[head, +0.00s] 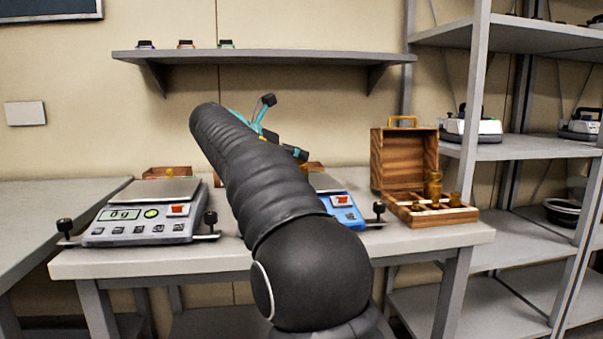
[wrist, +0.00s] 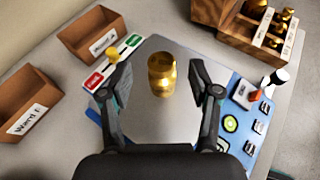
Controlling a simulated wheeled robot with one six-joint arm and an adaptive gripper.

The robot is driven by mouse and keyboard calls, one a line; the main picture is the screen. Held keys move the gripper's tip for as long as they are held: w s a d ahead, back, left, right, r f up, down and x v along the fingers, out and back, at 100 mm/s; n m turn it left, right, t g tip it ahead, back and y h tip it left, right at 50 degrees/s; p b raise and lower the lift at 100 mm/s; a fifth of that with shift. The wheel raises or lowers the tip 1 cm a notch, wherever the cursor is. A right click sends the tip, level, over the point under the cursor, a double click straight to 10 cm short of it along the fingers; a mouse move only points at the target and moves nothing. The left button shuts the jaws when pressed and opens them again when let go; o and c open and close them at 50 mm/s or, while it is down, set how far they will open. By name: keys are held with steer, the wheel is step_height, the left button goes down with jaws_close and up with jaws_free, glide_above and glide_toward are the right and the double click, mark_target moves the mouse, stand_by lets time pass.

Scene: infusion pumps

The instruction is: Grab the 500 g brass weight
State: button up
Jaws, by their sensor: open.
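A brass weight (wrist: 161,72) stands upright on the bare steel pan (wrist: 160,118) of the blue scale (wrist: 245,112) in the wrist view. I cannot read any mark on it. My gripper (wrist: 159,65) is open, with one finger on each side of the weight in the picture and a gap on both sides. It holds nothing. In the head view my arm hides this weight and most of the blue scale (head: 346,212). More brass weights (head: 433,186) sit in the open wooden case (head: 404,165), also at the top right of the wrist view (wrist: 229,28).
A grey scale (head: 150,222) stands on the left of the table (head: 300,257). Two wooden bins (wrist: 91,36) and (wrist: 22,98) lie left of the blue scale. A strip with green and red labels (wrist: 88,82) and a yellow knob (wrist: 112,54) is close to the left finger.

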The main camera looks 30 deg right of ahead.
steer(key=x, duration=0.3)
steer(key=shift+d+f, duration=0.3)
steer(key=shift+d, duration=0.05)
steer(key=shift+c, duration=0.2)
